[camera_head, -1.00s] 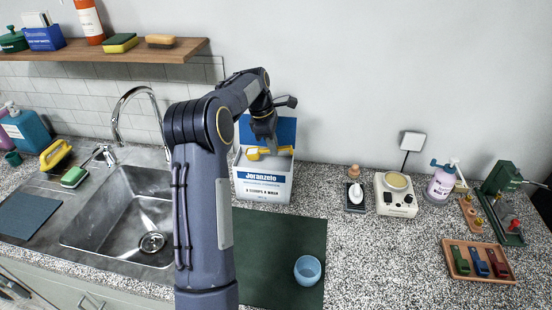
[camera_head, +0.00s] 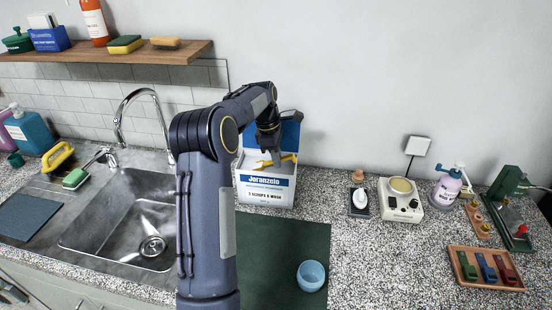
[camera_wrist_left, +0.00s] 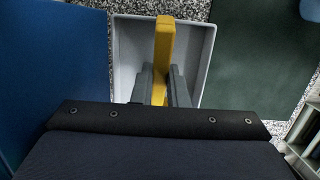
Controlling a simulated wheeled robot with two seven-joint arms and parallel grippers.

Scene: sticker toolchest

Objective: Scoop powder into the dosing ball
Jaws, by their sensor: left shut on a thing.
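My left gripper (camera_head: 276,160) is shut on a yellow scoop (camera_head: 288,158), at the open top of the white powder box (camera_head: 265,190). In the left wrist view, the fingers (camera_wrist_left: 160,85) grip the scoop's yellow handle (camera_wrist_left: 164,40) over the box's pale interior (camera_wrist_left: 129,48). The scoop's bowl and the powder cannot be made out clearly. The box's blue lid (camera_head: 290,130) stands open behind. The dosing ball, a light blue cup (camera_head: 311,275), stands upright on the dark green mat (camera_head: 305,240) in front of the box. My right gripper is not in view.
A sink (camera_head: 125,215) lies to the left, with a tall tap (camera_head: 120,115). A wooden shelf (camera_head: 110,55) hangs above it. The mat around the cup is clear.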

